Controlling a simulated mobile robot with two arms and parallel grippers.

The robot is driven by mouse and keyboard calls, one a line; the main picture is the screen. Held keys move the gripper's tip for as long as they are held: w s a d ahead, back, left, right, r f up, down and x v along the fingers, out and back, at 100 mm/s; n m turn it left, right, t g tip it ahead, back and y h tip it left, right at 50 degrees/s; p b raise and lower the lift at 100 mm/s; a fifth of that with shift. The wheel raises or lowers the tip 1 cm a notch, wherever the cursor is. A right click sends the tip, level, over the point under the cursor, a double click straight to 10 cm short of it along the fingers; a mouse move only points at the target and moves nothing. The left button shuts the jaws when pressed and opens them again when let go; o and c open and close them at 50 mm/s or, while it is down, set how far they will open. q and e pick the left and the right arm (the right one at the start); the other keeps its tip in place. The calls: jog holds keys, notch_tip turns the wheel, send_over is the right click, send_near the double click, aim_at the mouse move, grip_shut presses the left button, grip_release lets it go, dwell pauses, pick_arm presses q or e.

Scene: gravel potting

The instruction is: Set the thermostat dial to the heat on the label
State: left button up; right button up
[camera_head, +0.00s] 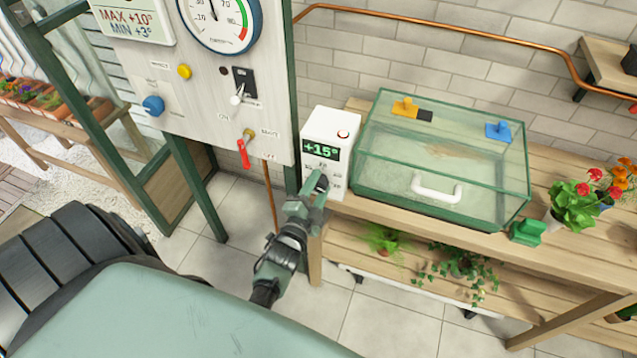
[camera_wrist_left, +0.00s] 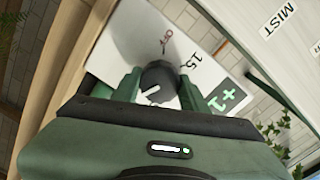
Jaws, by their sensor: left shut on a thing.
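The white thermostat box (camera_head: 338,130) stands at the left end of the wooden bench, with a red button on top and a display (camera_head: 320,150) reading +15°. My left gripper (camera_head: 318,186) is shut on the dark dial (camera_wrist_left: 158,80) on its front face. In the left wrist view, the green fingers sit on both sides of the dial, which bears a white pointer mark. A red OFF mark and a 15 are printed beside it; other scale marks are hidden. A label (camera_head: 128,20) on the panel reads MAX +10°, MIN +3°. My right gripper is not in view.
A glass case (camera_head: 440,165) with a white handle stands right of the thermostat. A panel (camera_head: 200,110) with a gauge, knobs and a red lever stands to the left. Flowers (camera_head: 575,205) stand at the bench's right. Potted plants (camera_head: 460,262) are on the lower shelf.

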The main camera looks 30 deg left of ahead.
pick_arm(q)
jog(key=shift+f+m, duration=0.15)
jog(key=shift+m, duration=0.45)
jog(key=shift+s, duration=0.1)
jog(key=o, duration=1.4)
